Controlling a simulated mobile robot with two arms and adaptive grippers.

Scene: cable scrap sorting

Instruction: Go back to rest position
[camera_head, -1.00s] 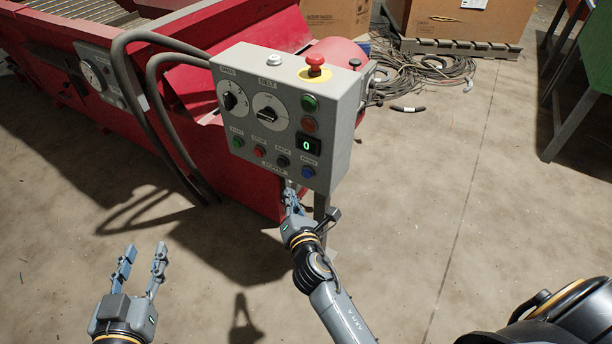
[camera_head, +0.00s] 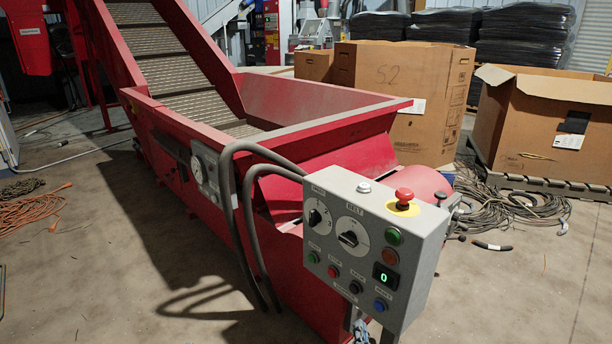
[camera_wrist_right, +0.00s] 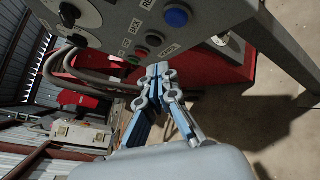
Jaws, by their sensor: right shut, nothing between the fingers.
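A grey control box (camera_head: 425,255) stands on a post in front of the red conveyor (camera_head: 260,120). It has two dials, a red mushroom button (camera_head: 404,195) on a yellow ring, several coloured buttons and a green "0" display (camera_head: 386,276). My right gripper (camera_head: 362,330) barely shows at the bottom edge of the head view, below the box. In the right wrist view my right gripper (camera_wrist_right: 160,72) is shut and empty, its tips just below the box's lower edge near the blue button (camera_wrist_right: 177,16). I cannot tell whether it touches the box. My left gripper is out of view.
Dark cables (camera_head: 515,210) lie on the floor behind the box. Cardboard boxes (camera_head: 405,95) stand behind the conveyor, and an open carton (camera_head: 545,125) is at the right. Orange cable (camera_head: 30,210) lies at the left.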

